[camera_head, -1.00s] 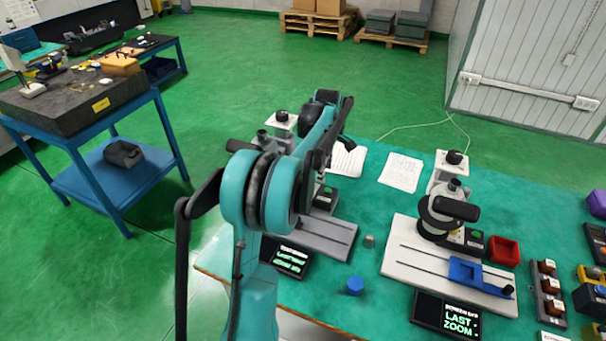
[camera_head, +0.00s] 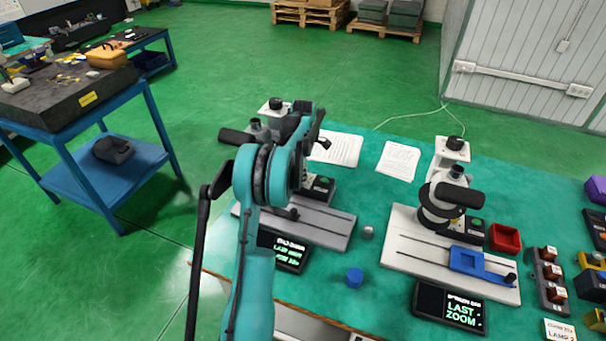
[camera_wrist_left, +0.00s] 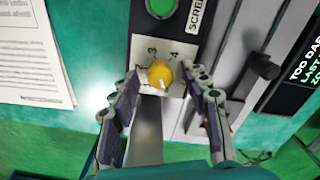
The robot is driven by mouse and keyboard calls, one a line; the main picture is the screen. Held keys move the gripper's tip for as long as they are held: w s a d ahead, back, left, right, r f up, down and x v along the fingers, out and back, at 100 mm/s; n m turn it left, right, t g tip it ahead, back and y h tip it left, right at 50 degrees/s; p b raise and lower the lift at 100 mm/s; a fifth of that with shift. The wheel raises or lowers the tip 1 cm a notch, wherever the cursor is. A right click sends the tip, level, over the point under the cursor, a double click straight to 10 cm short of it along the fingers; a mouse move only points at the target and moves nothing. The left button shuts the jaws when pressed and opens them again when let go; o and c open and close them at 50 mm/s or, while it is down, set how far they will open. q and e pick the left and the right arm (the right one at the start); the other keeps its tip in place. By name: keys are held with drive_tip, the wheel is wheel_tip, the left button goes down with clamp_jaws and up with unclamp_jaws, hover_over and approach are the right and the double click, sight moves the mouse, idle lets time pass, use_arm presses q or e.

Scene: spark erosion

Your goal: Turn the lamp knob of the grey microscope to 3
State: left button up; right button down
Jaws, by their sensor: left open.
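The grey microscope (camera_head: 330,228) stands on the left of the green bench, partly hidden behind my left arm. In the left wrist view its lamp knob (camera_wrist_left: 159,73) is yellow and round, on a pale dial plate (camera_wrist_left: 176,50) with the numerals 3 and 4 readable. A small white mark shows on the knob's lower edge; which numeral the knob points to is not clear. My left gripper (camera_wrist_left: 162,80) is open, its fingers on either side of the knob, with no clear contact. A green round button (camera_wrist_left: 161,6) sits beyond the dial.
A white-based microscope (camera_head: 400,248) with a blue holder stands to the right. A small screen (camera_head: 283,252), a blue cap (camera_head: 355,277) and a small grey knob-like piece (camera_head: 367,232) lie near the grey base. Printed sheets (camera_head: 398,160) lie behind. A red tray (camera_head: 505,238) is at right.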

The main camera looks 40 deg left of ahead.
use_arm(q)
clamp_jaws()
